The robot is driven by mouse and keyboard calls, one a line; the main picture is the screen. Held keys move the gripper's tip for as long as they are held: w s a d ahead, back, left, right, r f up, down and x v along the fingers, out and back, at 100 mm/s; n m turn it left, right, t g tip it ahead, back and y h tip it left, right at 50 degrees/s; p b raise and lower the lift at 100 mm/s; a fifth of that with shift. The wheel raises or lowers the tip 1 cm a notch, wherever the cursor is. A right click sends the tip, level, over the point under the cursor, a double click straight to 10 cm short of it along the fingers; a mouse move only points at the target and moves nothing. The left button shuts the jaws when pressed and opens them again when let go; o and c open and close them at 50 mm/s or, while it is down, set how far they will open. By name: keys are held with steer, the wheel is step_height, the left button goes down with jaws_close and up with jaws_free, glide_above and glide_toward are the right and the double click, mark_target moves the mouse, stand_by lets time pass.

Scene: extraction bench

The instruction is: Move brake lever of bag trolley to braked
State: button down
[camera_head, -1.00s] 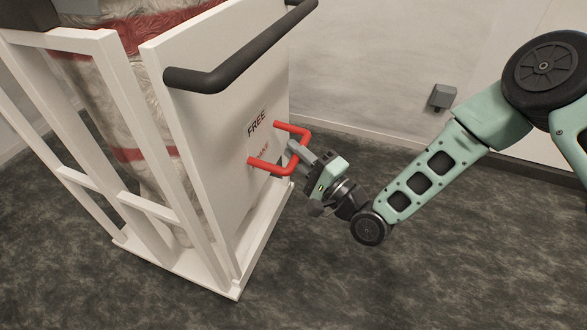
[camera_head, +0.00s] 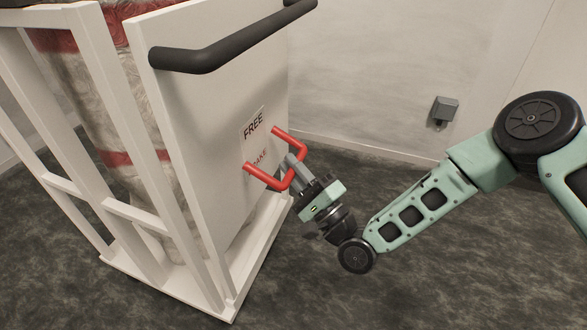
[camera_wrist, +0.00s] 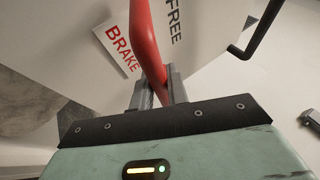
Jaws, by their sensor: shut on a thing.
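The brake lever (camera_head: 264,178) is a red U-shaped handle on the white end panel of the bag trolley (camera_head: 210,125). It sticks out from the panel and slopes downward, beside the FREE label (camera_head: 253,123) and the partly hidden BRAKE label (camera_head: 257,158). My gripper (camera_head: 291,164) is shut on the lever's outer crossbar. In the wrist view, the red lever (camera_wrist: 147,40) runs down between the fingers of my gripper (camera_wrist: 160,90), with the BRAKE label (camera_wrist: 122,50) to its left and the FREE label (camera_wrist: 174,22) to its right.
A black push handle (camera_head: 225,50) juts out above the lever. White frame bars enclose a wrapped load with red bands (camera_head: 125,159) on the trolley. A grey box (camera_head: 444,109) is on the back wall. The dark floor (camera_head: 300,290) in front is clear.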

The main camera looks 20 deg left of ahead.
steer(key=shift+f, duration=0.1)
steer(key=c, duration=1.4)
jaws_free()
steer(key=shift+o, duration=0.2)
steer(key=p+v, duration=0.4)
steer(key=v, duration=1.3)
steer(key=shift+d, duration=0.15)
